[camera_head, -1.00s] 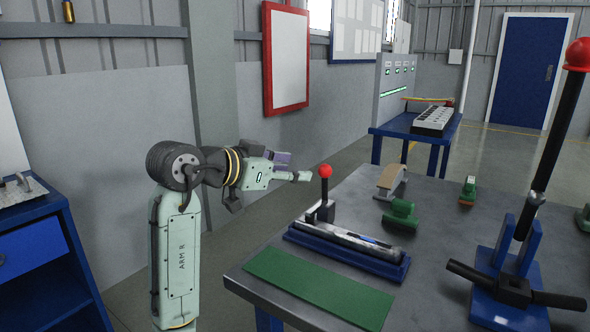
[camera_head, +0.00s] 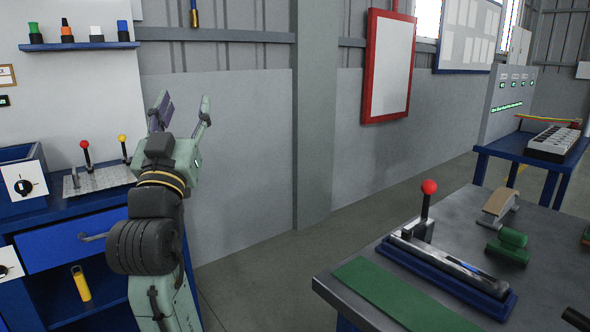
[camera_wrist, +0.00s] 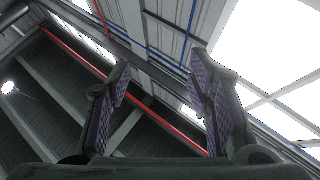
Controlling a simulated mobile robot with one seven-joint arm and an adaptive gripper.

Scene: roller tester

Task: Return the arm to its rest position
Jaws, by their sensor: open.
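My gripper (camera_head: 182,112) is raised and points upward at the left of the head view, in front of the grey wall. Its two fingers are spread apart with nothing between them. In the wrist view the open fingers (camera_wrist: 160,90) show purple textured pads, with the ceiling beams and bright roof windows behind. My arm stands folded upright beside the blue cabinet, clear of the workbench (camera_head: 455,215).
The blue cabinet (camera_head: 70,240) with a drawer, small red and yellow levers (camera_head: 100,165) and a dial stands close at left. A shelf (camera_head: 80,46) with several coloured items hangs above. The workbench at right carries a red-knobbed lever fixture (camera_head: 440,265) and a green mat (camera_head: 400,293).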

